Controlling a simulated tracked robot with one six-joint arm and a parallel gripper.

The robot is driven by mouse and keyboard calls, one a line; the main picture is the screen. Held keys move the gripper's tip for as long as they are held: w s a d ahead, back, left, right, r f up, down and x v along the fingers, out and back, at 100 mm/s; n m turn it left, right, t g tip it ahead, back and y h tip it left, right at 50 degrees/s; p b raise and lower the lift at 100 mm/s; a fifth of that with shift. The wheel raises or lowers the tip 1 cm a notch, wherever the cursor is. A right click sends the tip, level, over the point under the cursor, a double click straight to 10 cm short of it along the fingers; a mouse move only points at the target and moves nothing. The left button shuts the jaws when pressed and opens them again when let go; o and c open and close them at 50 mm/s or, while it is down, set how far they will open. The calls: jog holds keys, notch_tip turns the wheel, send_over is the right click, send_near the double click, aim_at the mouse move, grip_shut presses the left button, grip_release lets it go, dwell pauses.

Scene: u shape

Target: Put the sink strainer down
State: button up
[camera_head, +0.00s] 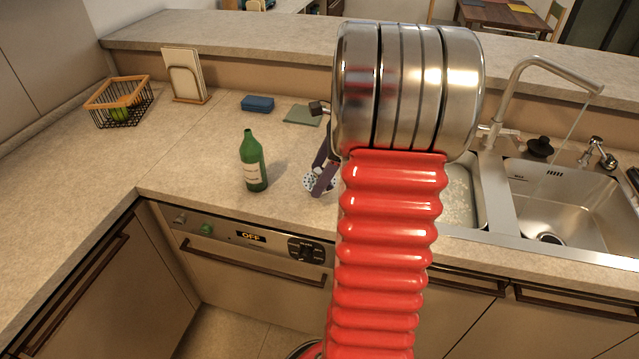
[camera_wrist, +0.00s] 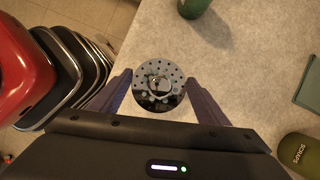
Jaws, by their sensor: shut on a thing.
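The sink strainer (camera_wrist: 158,86) is a round metal disc with holes and a small knob in its middle. My gripper (camera_wrist: 160,84) is shut on it, with a dark finger at each side of its rim, over the beige countertop (camera_wrist: 240,75). In the head view the strainer (camera_head: 310,182) shows as a small perforated edge beside my gripper (camera_head: 322,183), right of the green bottle. My arm hides part of the gripper there. I cannot tell whether the strainer touches the counter.
A green bottle (camera_head: 253,162) stands close by on the left. A blue sponge (camera_head: 258,104) and a flat green cloth (camera_head: 302,115) lie behind. The sink (camera_head: 560,205) with its faucet (camera_head: 510,95) is at right. The counter at left is clear, with a wire basket (camera_head: 122,105) farther back.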

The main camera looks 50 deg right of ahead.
jog(key=shift+f, duration=1.75)
jog(key=o, duration=1.4)
jog(key=shift+f, duration=0.1)
jog(key=shift+c, duration=0.2)
jog(key=v, duration=1.2)
jog(key=shift+a, duration=0.1)
